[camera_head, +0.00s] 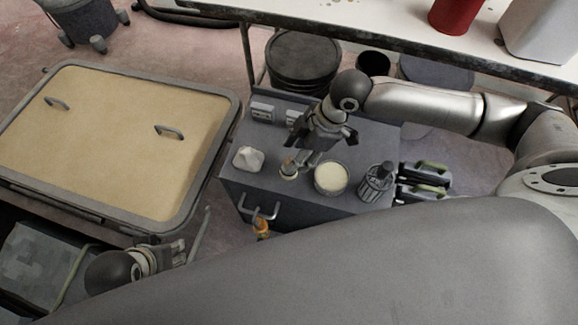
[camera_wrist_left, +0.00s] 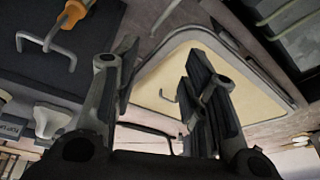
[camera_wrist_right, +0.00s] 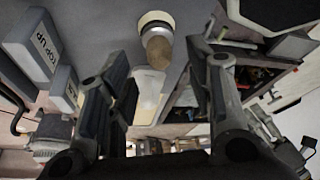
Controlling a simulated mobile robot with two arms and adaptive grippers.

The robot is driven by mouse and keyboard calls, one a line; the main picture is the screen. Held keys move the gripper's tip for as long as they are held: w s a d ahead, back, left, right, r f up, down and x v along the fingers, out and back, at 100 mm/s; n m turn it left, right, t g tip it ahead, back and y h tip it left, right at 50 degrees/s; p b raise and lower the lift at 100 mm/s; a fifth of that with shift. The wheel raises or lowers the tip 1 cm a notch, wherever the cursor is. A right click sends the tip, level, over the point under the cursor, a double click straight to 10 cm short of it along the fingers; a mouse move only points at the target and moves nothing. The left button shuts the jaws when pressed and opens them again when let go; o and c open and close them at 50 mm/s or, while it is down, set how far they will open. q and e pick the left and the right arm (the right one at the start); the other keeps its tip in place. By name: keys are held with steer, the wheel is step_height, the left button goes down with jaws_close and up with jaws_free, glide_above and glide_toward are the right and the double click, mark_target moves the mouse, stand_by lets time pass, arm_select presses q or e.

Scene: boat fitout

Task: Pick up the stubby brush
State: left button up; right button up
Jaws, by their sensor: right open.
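The stubby brush (camera_head: 288,171) stands on the grey cabinet top, just below my right gripper (camera_head: 312,146) in the head view. In the right wrist view the brush (camera_wrist_right: 157,47) lies ahead, near the middle and beyond the fingertips. My right gripper (camera_wrist_right: 163,82) is open, its fingers apart with nothing held between them. My left gripper (camera_wrist_left: 160,75) is open and empty. In the head view it is low at the left, beside the cream-topped case.
An orange-handled tool (camera_head: 261,227) is at the drawer handle (camera_head: 259,211). A white bench (camera_head: 330,22) overhangs behind.

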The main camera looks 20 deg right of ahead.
mark_target(289, 161)
steer(key=b+x, duration=0.1)
steer(key=x, duration=0.3)
steer(key=shift+w+a+f+b, duration=0.15)
steer(key=shift+a+f+b, duration=0.05)
steer(key=shift+a+b, duration=0.1)
arm_select(q)
steer(key=shift+s+f, duration=0.1)
steer(key=shift+f, duration=0.25)
arm_select(e)
jaws_close()
steer(key=shift+r, duration=0.1)
steer(key=shift+r+p, duration=0.35)
steer(key=shift+r, duration=0.2)
step_height(289, 161, up, 3)
steer(key=shift+f+p, duration=0.2)
steer(key=shift+p, duration=0.45)
arm_select(q)
steer(key=s+f+p, duration=0.1)
steer(key=f+p, duration=0.2)
steer(key=f, duration=0.7)
steer(key=s+f+g+p, duration=0.1)
steer(key=s+f+p, duration=0.1)
steer(key=f, duration=0.9)
steer(key=shift+p, duration=0.75)
arm_select(e)
steer(key=s+d+r, duration=0.1)
steer(key=s+r, duration=0.8)
steer(key=s, duration=0.5)
